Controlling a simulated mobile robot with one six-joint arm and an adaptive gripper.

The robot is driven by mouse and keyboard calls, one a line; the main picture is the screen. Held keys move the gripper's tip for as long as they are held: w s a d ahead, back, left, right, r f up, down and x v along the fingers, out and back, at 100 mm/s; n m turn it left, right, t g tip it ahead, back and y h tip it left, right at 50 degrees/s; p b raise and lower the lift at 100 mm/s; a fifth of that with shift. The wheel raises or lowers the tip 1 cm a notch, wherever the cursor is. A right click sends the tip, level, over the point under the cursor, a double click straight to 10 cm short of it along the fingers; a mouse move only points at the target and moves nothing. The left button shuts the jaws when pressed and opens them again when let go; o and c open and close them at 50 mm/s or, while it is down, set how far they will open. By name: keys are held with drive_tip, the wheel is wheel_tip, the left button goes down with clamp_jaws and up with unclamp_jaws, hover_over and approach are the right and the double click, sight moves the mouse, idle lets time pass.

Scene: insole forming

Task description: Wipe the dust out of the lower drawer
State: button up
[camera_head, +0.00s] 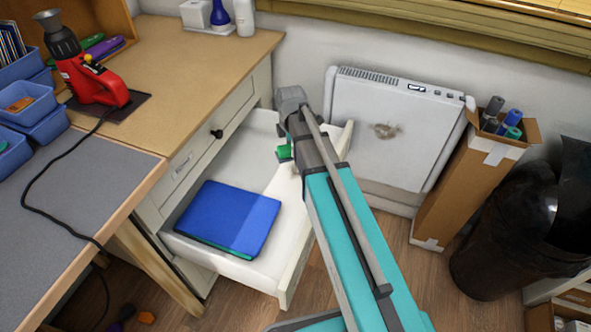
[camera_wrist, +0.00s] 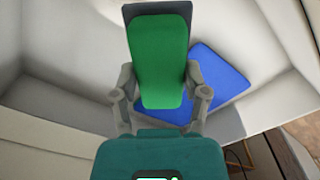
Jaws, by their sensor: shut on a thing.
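The lower drawer (camera_head: 238,268) is pulled open below the wooden worktop. Its pale interior also shows in the wrist view (camera_wrist: 60,98). A blue flat pad or folder (camera_head: 228,218), with a green edge beneath it, lies in the drawer's front part; it shows behind my fingers in the wrist view (camera_wrist: 222,72). My gripper (camera_wrist: 160,78) is shut on a green block with a dark backing (camera_wrist: 160,45), probably a wiping tool. The green block (camera_head: 285,153) hangs over the drawer's far part; whether it touches the bottom is hidden. I cannot make out dust clearly.
A closed drawer front with a dark knob (camera_head: 216,134) is above the open drawer. A red heat tool (camera_head: 92,82) with a trailing cord is on the worktop. A white panel unit (camera_head: 385,125), a carton of rolls (camera_head: 465,180) and a black bin (camera_head: 505,235) stand right of the drawer.

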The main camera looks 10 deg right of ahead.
wheel_tip(320, 180, down, 8)
drive_tip(key=w+d+m+b, duration=0.1)
drive_tip(key=d+b, duration=0.1)
drive_tip(key=b, duration=0.4)
drive_tip(key=shift+b, duration=0.35)
